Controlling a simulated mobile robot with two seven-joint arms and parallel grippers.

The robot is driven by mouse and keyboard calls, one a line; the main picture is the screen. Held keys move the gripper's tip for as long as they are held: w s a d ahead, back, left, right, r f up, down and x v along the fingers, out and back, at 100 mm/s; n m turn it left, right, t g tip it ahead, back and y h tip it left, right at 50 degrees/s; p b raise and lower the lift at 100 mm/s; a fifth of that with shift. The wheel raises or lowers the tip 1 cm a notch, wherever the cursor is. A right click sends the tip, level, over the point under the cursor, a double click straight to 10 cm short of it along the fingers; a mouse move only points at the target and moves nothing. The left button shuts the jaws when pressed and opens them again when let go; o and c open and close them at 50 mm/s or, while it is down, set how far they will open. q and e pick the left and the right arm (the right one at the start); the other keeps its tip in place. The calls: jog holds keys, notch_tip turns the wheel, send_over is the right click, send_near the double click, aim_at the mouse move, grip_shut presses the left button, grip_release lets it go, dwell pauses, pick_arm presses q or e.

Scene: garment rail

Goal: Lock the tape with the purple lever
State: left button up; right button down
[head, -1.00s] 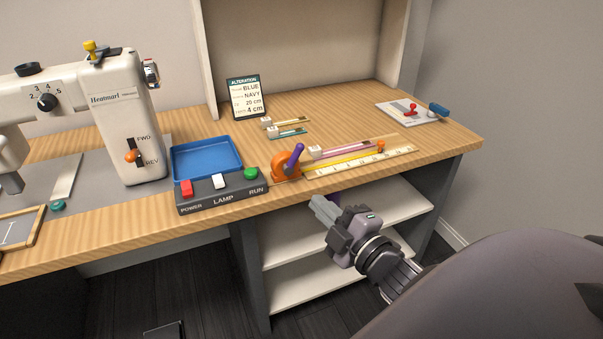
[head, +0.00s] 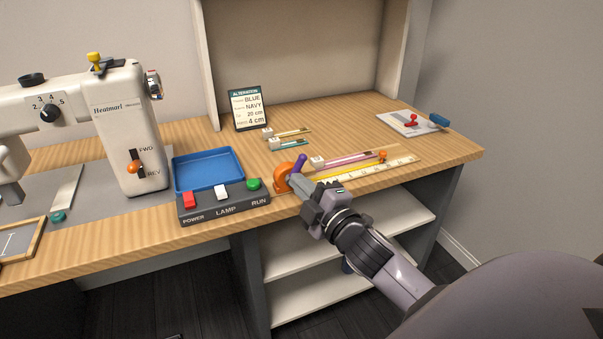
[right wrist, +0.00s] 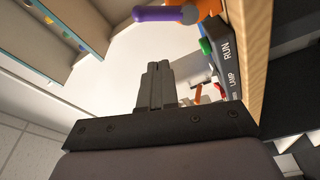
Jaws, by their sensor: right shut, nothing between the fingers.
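The orange tape case (head: 282,179) stands on the table's front edge, and its purple lever (head: 300,162) points up and tilts right. The yellow tape (head: 352,170) runs right from it along a white ruler (head: 400,163) to an orange slider (head: 382,156). My right gripper (head: 297,183) is shut and empty, its tips just in front of the case and below the lever; I cannot tell whether they touch it. In the right wrist view the shut fingers (right wrist: 158,82) show apart from the purple lever (right wrist: 160,13) and orange case (right wrist: 208,8). My left gripper is out of view.
A button box (head: 225,205) and a blue tray (head: 208,168) lie left of the case. The sewing machine (head: 128,125) stands further left. Small coloured strips (head: 290,143) and an alteration card (head: 247,108) are behind. Open shelves (head: 345,262) are below the table.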

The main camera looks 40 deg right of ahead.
aim_at(300, 164)
jog(key=shift+w+d+f, duration=0.15)
jog(key=shift+w+d, duration=0.6)
jog(key=shift+w, duration=0.25)
jog(key=shift+w+d+f, duration=0.15)
jog(key=shift+w+d, duration=0.55)
jog(key=shift+w, duration=0.25)
jog(key=m, duration=0.1)
jog(key=d+m, duration=0.1)
jog(key=shift+d+f+m, duration=0.15)
jog(key=shift+d+m, duration=0.05)
jog(key=shift+m, duration=0.1)
jog(key=shift+w+d, duration=0.1)
jog(key=shift+h, duration=0.3)
